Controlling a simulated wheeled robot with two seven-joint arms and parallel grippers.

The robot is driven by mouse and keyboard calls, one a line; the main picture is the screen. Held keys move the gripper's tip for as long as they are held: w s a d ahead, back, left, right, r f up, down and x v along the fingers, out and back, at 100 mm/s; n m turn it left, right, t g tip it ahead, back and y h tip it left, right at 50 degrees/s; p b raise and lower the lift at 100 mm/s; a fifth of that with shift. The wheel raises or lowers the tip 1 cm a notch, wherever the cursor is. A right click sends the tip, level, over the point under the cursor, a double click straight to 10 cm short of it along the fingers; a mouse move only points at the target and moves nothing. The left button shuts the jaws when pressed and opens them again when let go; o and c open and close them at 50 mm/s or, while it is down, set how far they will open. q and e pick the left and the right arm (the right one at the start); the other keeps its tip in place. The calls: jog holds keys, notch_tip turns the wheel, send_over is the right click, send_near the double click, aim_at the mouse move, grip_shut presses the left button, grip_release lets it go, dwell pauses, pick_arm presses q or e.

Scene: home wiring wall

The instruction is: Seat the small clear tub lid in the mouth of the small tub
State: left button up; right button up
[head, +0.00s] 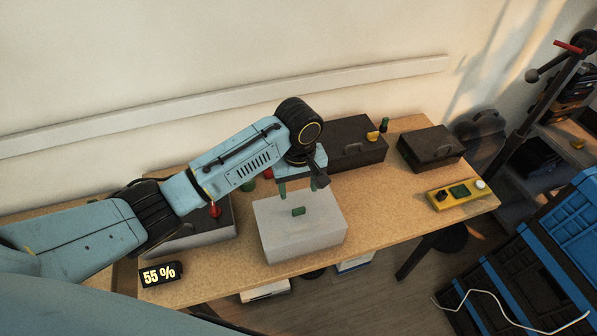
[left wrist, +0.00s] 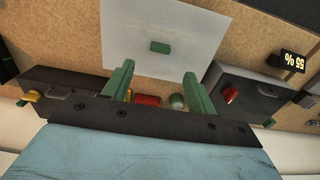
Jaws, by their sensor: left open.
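A pale, translucent grey tub (head: 305,245) stands on the wooden table in the head view. A green knob (head: 298,211) sits in the middle of its pale top, which looks like the clear lid; I cannot tell the lid's edge from the tub, or whether it is seated. The knob also shows in the left wrist view (left wrist: 160,47) on the pale square top (left wrist: 205,25). My left gripper (head: 297,187) is open and empty, above the tub's back edge, with its green fingers (left wrist: 159,72) apart and clear of the knob. My right gripper is not in view.
Dark boxes stand left (head: 205,232), behind (head: 355,142) and right (head: 430,147) of the tub. A yellow switch panel (head: 457,193) lies at the table's right end. A "55 %" display (head: 160,274) is at the front left.

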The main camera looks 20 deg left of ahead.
pick_arm(q)
notch_tip(320, 180, up, 5)
jog(key=shift+r, duration=0.15)
dwell(0.6)
